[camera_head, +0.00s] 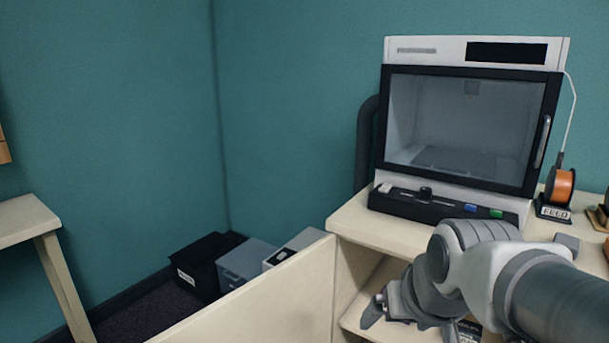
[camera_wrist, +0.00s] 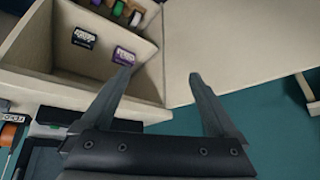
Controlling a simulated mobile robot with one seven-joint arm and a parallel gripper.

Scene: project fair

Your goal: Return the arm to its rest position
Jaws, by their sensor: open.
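My gripper (camera_head: 374,311) is in front of the open cabinet (camera_head: 385,277) under the printer, at the lower right of the head view. In the wrist view my gripper (camera_wrist: 161,77) has its two fingers spread, with nothing between them. The fingertips lie over the edge between the cabinet and its open door panel (camera_wrist: 225,50). My arm reaches in from the right edge of the head view and hides part of the cabinet opening and worktop.
A 3D printer (camera_head: 465,120) with a closed window stands on the worktop (camera_head: 360,225), beside an orange spool (camera_head: 563,187) marked FEED. The cabinet door (camera_head: 270,300) swings out to the left. Several bins, including a black one (camera_head: 203,265), stand on the floor. Labels (camera_wrist: 84,38) and spools show inside the cabinet.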

